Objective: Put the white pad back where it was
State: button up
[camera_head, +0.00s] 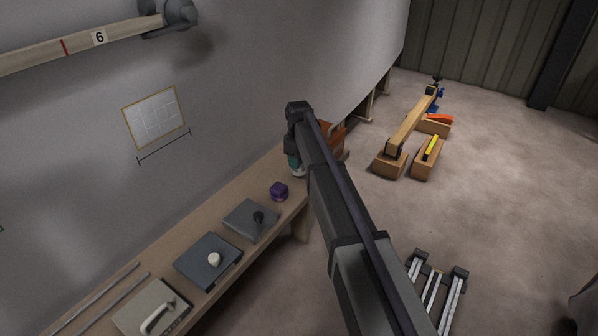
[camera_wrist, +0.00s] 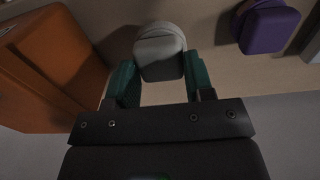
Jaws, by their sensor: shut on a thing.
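The white pad (camera_wrist: 158,50) is a pale rounded block between the two teal fingers of my gripper (camera_wrist: 160,82) in the wrist view. My gripper is shut on it. In the head view my gripper (camera_head: 295,163) is at the far end of the wooden shelf (camera_head: 190,229), mostly hidden behind my arm. A little of the white pad (camera_head: 298,174) shows below the teal finger there. I cannot tell whether the pad touches the shelf. A purple pad (camera_head: 279,190) sits on the shelf nearby; it also shows at upper right in the wrist view (camera_wrist: 268,28).
An orange container (camera_head: 333,137) stands just beyond my gripper and fills the left of the wrist view (camera_wrist: 50,65). A grey plate with a dark knob (camera_head: 243,219), a dark plate with a white knob (camera_head: 200,264) and a plate with a white handle (camera_head: 135,313) line the shelf.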

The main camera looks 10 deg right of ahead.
notch_tip(320, 180, down, 3)
jog(key=shift+r+b, duration=0.1)
jog(key=shift+b, duration=0.5)
jog(key=shift+r, duration=0.3)
jog(key=shift+f, duration=0.2)
jog(key=o, duration=0.9)
jog(key=shift+r, duration=0.1)
notch_tip(320, 180, up, 12)
jog(key=p, duration=1.3)
jog(key=s+m, duration=0.9)
jog(key=s, duration=2.6)
